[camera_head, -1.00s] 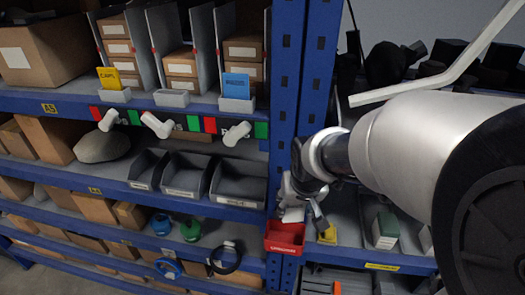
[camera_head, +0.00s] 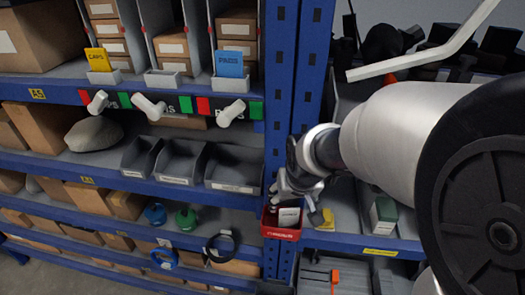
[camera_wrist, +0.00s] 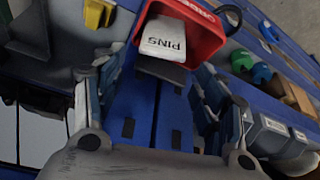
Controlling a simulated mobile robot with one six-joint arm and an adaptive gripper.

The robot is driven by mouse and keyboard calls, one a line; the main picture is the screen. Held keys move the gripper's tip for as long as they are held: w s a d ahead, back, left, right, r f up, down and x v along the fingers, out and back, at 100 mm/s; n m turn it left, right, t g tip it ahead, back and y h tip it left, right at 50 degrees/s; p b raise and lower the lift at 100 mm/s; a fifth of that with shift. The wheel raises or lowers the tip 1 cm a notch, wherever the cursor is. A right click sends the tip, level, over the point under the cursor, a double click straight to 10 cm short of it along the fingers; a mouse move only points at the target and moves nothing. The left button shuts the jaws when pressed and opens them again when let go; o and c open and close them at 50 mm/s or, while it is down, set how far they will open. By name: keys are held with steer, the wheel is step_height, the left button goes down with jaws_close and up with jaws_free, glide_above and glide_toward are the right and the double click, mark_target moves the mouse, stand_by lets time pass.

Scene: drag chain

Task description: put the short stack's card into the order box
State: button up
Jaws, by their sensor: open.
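The white card (camera_wrist: 165,42), lettered PINS, stands inside the red order box (camera_wrist: 209,38). In the head view the card (camera_head: 289,216) shows its upper part above the front wall of the red box (camera_head: 282,233), which hangs at the blue post. My gripper (camera_head: 300,190) is just above the box; in the wrist view its fingers (camera_wrist: 160,92) are spread, with the card beyond them and nothing held. The middle stack (camera_head: 174,47) looks shortest, and its grey card holder (camera_head: 167,79) is empty. The card's lower end is hidden in the box.
A yellow card (camera_head: 98,60) and a blue card (camera_head: 229,64) stand in the holders beside the middle one. White handles (camera_head: 149,107) stick out below. Grey bins (camera_head: 180,161) sit left of the post. A yellow bin (camera_head: 325,220) and green box (camera_head: 384,216) are to the right.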

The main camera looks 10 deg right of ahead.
stand_by(0.3)
steer(key=v, duration=1.2)
steer(key=s+f+b, duration=0.8)
steer(key=f+b, duration=0.4)
steer(key=f, duration=0.1)
steer(key=s+f+b, duration=0.8)
steer(key=f+b, duration=0.4)
steer(key=f, duration=0.1)
steer(key=shift+s+d+n, duration=0.15)
steer(key=shift+s+n, duration=0.05)
steer(key=shift+n, duration=0.1)
stand_by(1.3)
